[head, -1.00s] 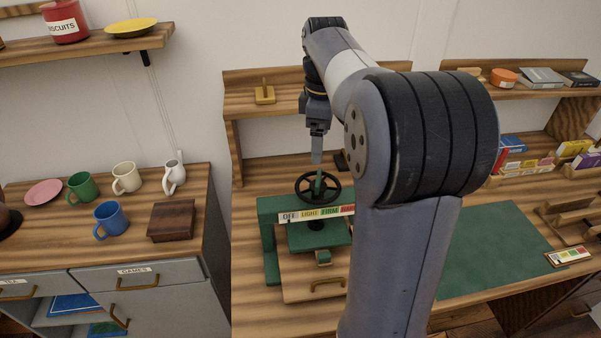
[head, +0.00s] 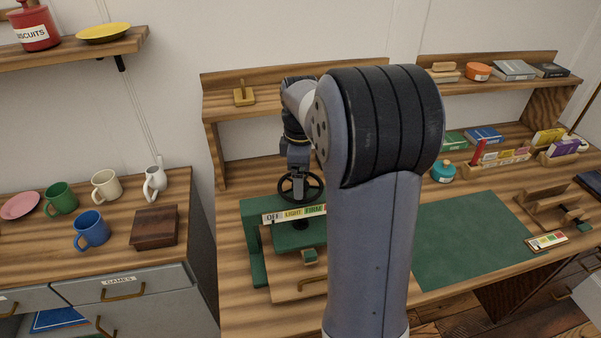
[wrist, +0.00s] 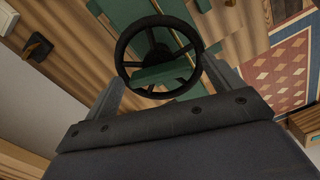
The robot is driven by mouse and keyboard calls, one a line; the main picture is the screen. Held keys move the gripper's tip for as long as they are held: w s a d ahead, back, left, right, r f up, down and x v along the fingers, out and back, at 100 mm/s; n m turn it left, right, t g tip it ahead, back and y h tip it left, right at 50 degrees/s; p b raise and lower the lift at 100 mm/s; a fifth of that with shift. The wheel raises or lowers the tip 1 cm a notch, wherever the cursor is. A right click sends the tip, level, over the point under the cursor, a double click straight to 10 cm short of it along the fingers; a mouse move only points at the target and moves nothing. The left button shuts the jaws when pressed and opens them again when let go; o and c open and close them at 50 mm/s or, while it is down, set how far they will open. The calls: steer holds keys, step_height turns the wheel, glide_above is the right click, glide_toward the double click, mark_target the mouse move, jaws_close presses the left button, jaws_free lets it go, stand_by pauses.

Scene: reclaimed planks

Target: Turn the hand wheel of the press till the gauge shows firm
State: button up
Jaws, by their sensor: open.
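The green press (head: 256,248) stands on the wooden bench, its black hand wheel (head: 300,188) on top. The wheel also shows in the wrist view (wrist: 122,52), with green spokes or frame parts behind it. The gauge strip (head: 285,215) on the press front reads OFF, LIGHT, FIRM, and its right end is hidden behind my arm. I cannot make out its pointer. My gripper (head: 299,174) is pointed down right at the wheel. In the wrist view its fingers (wrist: 165,88) are apart, one at each side of the wheel's near rim; I cannot tell whether they touch it.
A green mat (head: 470,240) lies right of my arm, with a small colored card (head: 546,241) by its edge. A shelf with a brass hook (head: 243,95) stands behind the press. Mugs and a wooden box (head: 155,228) are on the left cabinet.

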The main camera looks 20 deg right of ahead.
steer(key=c, duration=1)
steer(key=m+p, duration=0.1)
steer(key=m, duration=0.3)
steer(key=shift+r+m+p, duration=0.1)
steer(key=shift+m+p, duration=0.3)
steer(key=m+p, duration=0.1)
steer(key=m, duration=0.8)
steer(key=shift+p, duration=0.35)
steer(key=shift+m, duration=1.9)
